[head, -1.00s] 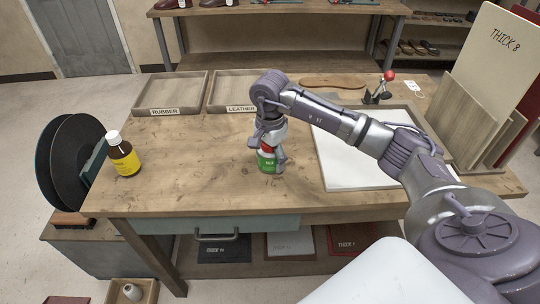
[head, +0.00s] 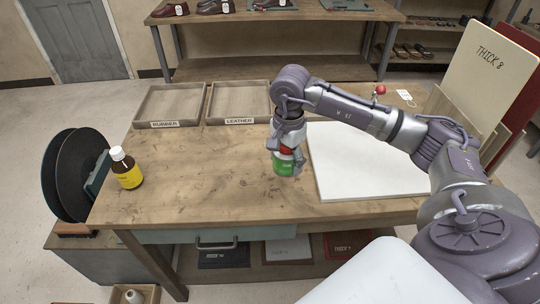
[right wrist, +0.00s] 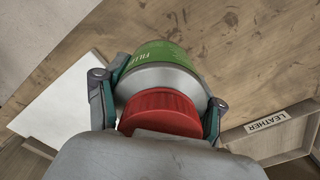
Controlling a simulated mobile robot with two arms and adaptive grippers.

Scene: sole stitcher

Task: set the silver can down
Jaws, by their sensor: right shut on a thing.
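The can shows a green body with white lettering, a silver shoulder and a red cap; it is the only can in view. In the head view the can (head: 284,168) is over the wooden workbench (head: 220,190), just left of the white board. My right gripper (head: 287,152) is shut on it from above. In the right wrist view the can (right wrist: 165,62) sits between the two fingers of the gripper (right wrist: 160,105), cap toward the palm. I cannot tell whether its base touches the bench. My left gripper is out of view.
A white board (head: 360,165) lies right of the can. Trays labelled RUBBER (head: 172,103) and LEATHER (head: 238,103) stand at the back. A brown bottle with a yellow label (head: 126,169) stands at the left edge. Bare bench lies between bottle and can.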

